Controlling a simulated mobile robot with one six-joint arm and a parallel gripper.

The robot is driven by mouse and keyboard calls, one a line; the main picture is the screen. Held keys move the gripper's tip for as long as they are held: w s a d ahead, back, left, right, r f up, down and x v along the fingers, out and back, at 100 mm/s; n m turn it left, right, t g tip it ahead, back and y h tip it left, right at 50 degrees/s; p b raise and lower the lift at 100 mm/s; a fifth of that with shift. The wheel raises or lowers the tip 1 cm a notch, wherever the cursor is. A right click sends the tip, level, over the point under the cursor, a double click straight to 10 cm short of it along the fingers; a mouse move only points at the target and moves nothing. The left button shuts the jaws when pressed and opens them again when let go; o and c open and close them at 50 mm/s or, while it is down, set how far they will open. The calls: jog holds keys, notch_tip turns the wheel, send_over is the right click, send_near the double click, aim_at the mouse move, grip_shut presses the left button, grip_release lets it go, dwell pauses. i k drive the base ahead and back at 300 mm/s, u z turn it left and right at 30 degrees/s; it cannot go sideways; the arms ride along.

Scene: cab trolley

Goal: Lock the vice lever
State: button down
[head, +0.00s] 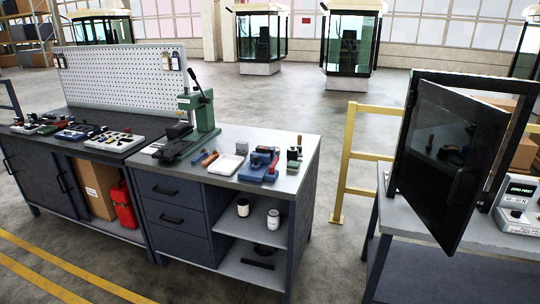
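A small blue vice (260,163) stands on the grey top of the drawer workbench (233,182), near its right end. Its lever is too small to make out, so I cannot tell how it is set. My gripper is not in view, and nothing touches the vice.
A green press (203,112) with an upright handle stands left of the vice. A white tray (226,165) and a small green-grey device (293,155) flank the vice. At right, a dark-framed cabinet door (450,150) stands beside a yellow rail (347,160).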

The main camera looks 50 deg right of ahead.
aim_at(272, 168)
jog(key=u, duration=0.05)
jog(key=i, duration=1)
jog(key=z, duration=0.05)
